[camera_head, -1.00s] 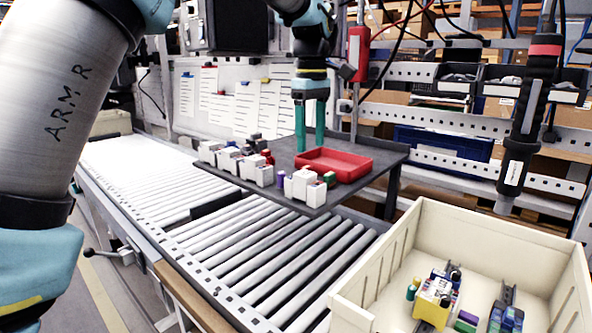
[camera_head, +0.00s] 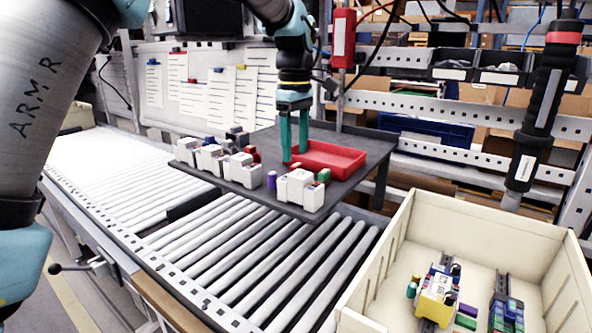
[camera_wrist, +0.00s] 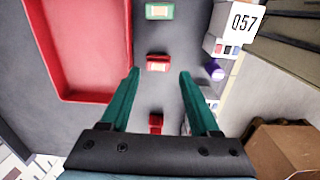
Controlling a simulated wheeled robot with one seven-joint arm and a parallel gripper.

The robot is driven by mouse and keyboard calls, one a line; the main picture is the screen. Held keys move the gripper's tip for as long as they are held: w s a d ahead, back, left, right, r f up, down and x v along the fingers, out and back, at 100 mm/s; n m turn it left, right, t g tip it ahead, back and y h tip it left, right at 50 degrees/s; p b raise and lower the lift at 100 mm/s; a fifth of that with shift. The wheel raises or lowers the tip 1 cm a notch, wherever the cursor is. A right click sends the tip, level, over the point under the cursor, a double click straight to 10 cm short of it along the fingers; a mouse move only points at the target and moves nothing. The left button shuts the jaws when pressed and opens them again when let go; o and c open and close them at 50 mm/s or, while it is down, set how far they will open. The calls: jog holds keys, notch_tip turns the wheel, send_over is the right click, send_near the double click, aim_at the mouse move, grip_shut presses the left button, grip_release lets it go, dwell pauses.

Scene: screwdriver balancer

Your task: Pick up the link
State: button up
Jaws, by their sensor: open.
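My gripper (camera_head: 295,158) points down over the dark table, beside the left end of the red tray. In the wrist view its two green fingers (camera_wrist: 158,75) are apart with nothing held. A small red block with a pale label (camera_wrist: 158,62) lies on the table between and just beyond the fingertips. Another small red piece (camera_wrist: 156,122) lies nearer the palm, between the fingers. A small green block with a pale label (camera_wrist: 159,11) lies farther out; it also shows in the head view (camera_head: 323,175). I cannot tell which small piece is the link.
The red tray (camera_wrist: 85,93) is left of the fingers in the wrist view. White modules (camera_head: 300,189) and a purple cylinder (camera_wrist: 213,69) stand on the other side. A roller conveyor (camera_head: 255,250) and a cream bin (camera_head: 400,240) with parts are in front.

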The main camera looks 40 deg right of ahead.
aim_at(295, 164)
notch_tip(295, 164, down, 5)
jog(key=shift+w+d+r+p, duration=0.1)
jog(key=shift+p, duration=0.8)
jog(key=shift+c, duration=0.4)
grip_shut()
